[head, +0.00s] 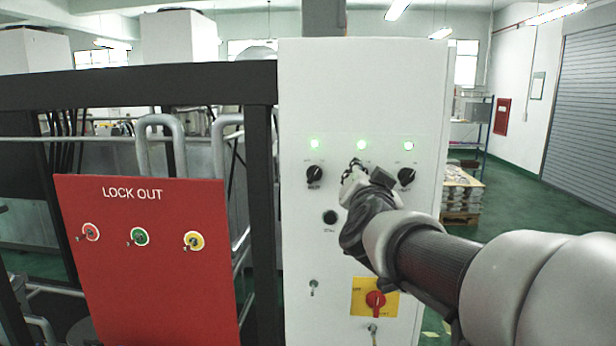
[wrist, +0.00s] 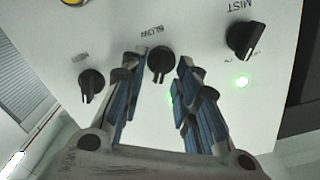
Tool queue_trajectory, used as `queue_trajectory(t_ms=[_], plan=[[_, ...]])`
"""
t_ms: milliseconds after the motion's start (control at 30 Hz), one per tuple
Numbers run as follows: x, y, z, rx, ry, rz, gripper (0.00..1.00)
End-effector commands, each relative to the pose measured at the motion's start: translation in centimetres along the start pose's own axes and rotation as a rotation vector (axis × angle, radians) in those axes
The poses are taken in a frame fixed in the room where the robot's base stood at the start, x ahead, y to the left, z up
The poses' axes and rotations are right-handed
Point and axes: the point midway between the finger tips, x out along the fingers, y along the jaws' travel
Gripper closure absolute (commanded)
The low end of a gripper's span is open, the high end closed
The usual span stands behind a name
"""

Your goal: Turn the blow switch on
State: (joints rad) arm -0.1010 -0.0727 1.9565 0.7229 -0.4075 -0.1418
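The blow switch (wrist: 161,62) is a black rotary knob, the middle of three, with the label BLOW beside it in the wrist view, where the panel appears upside down. My gripper (wrist: 158,66) is open, with one blue-padded finger on each side of this knob and visible gaps between. Whether the fingertips reach the panel is unclear. In the head view my gripper (head: 353,170) covers the middle knob. The green light (head: 362,145) above that knob is lit; in the wrist view a finger partly hides it. The knob's exact pointer position is hard to tell.
The mist knob (head: 314,174) and another black knob (head: 406,177) flank the middle one on the white cabinet (head: 300,95). Below are a round dark button (head: 330,217) and a red rotary switch (head: 376,300). A red lock-out board (head: 150,265) stands left.

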Motion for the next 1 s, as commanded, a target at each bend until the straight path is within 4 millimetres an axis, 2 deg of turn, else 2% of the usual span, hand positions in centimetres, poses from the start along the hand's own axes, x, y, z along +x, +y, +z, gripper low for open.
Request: queue_trajectory(t_ms=[233,367,800,1000], plan=[[-0.1,0.0,0.0,0.0,0.0,0.0,0.71],[-1.2,-0.1,-0.1,0.001,0.001,-0.001,0.71],[-9.9,-0.1,0.0,0.001,0.0,-0.004,0.71],[-11.8,-0.1,0.0,0.0,0.001,-0.001,0.71]])
